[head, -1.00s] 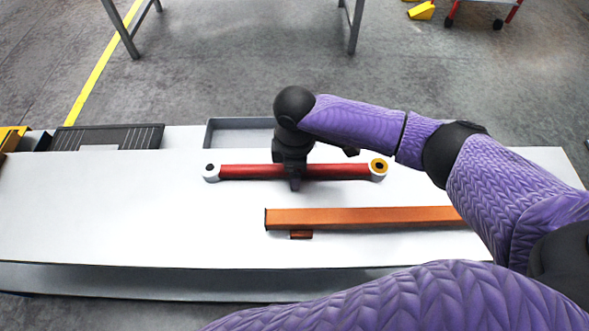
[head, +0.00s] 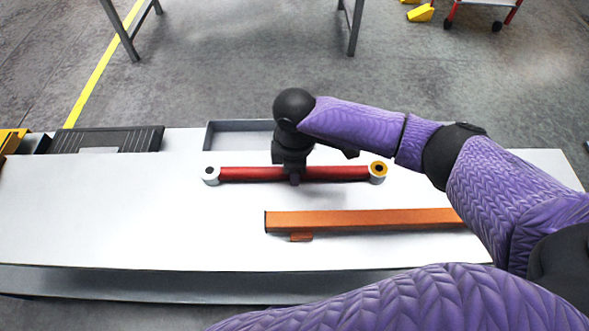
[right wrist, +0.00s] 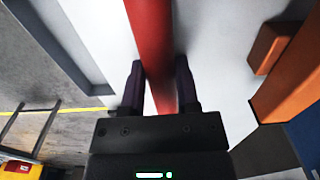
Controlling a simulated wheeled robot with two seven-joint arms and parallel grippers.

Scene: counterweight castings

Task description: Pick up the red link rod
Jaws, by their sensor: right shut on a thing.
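The red link rod (head: 245,174) lies lengthwise left to right over the white table in the head view, with a white eye at its left end and a yellow-centred eye at its right end. My right gripper (head: 295,176) is shut on the middle of the rod from above. In the right wrist view the red rod (right wrist: 150,35) passes between the two dark fingers of my right gripper (right wrist: 160,85). I cannot tell whether the rod is clear of the table. My left gripper is not in view.
An orange beam (head: 360,219) lies in front of the rod, with a small orange block (head: 301,237) at its near side. A grey tray (head: 240,124) stands behind. A dark ribbed object (head: 110,138) is at the far left. The left part of the white table (head: 100,215) is clear.

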